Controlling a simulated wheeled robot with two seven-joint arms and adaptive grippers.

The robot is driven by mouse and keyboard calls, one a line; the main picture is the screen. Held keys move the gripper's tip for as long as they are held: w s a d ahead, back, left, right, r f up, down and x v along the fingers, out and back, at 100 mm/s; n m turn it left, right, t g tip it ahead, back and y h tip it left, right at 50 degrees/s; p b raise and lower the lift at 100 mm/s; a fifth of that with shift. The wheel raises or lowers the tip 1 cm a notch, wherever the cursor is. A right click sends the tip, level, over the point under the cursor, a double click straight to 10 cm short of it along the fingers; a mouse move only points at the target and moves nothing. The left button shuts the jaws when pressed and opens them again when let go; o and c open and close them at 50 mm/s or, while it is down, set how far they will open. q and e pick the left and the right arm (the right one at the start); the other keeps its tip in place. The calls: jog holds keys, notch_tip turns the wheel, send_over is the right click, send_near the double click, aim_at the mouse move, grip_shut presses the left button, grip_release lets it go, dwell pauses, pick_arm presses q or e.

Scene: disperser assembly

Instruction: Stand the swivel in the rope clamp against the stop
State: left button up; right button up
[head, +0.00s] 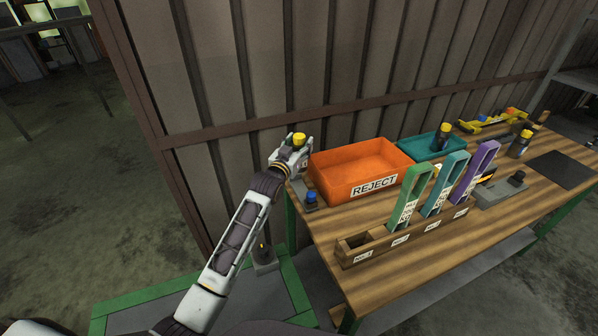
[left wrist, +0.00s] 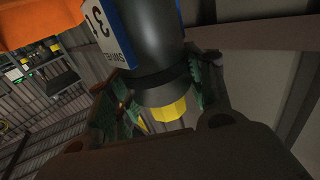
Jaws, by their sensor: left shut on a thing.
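A dark cylindrical swivel (left wrist: 155,40) with a yellow end, a blue band and a white label is held in my left gripper (left wrist: 160,95). In the head view the gripper (head: 292,152) is at the table's far left corner, left of the orange bin, and only the swivel's yellow end (head: 299,138) shows clearly. The fingers are shut around the swivel's dark body near its yellow end. A grey fixture (head: 490,195) with black parts sits on the table at right, partly behind the purple handle; I cannot tell whether it is the rope clamp. My right gripper is out of view.
An orange REJECT bin (head: 343,174) stands beside the gripper. A teal tray (head: 412,150) holds a yellow-topped cylinder (head: 442,136). A wooden rack (head: 375,247) holds green, teal and purple upright handles. Another yellow-topped cylinder (head: 520,144) stands near a black mat (head: 563,168). The table's front right is clear.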

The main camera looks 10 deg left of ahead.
pick_arm(q)
notch_tip(320, 180, down, 3)
jog(key=shift+f, duration=1)
notch_tip(320, 180, down, 2)
jog(key=shift+f, duration=0.6)
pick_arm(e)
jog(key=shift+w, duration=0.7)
